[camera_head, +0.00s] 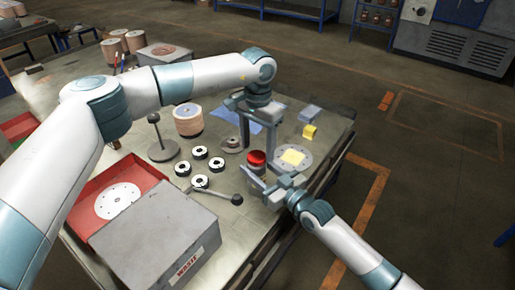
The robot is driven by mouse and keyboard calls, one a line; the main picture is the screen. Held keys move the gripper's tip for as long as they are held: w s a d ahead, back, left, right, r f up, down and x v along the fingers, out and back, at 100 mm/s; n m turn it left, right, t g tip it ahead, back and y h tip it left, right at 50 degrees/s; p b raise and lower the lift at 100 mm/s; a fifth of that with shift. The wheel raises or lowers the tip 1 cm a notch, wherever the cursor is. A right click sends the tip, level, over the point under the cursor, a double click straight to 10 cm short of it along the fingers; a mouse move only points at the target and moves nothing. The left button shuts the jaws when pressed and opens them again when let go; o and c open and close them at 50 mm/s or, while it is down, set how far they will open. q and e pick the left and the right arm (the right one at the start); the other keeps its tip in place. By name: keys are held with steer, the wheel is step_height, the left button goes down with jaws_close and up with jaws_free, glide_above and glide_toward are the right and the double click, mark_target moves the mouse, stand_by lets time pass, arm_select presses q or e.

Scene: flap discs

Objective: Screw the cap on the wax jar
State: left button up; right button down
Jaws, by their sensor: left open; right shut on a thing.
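The red cap (257,157) sits on top of the wax jar (257,169), near the right part of the workbench. The picture is too small to tell whether it is threaded down or only resting there. My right gripper (256,180) reaches in from the lower right at jar height and is shut on the jar, partly covering its lower body. My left gripper (259,143) points down from above with its two fingers spread apart, just behind and above the red cap. It holds nothing.
Several black-and-white rings (200,153), a lamp-like stand (162,150) and a grey waste box (158,238) lie left. A red tray (90,192) is further left. The bench edge is close on the right.

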arm_select(q)
steer(key=shift+r, duration=1.5)
steer(key=shift+n, duration=0.3)
steer(key=shift+c, duration=0.4)
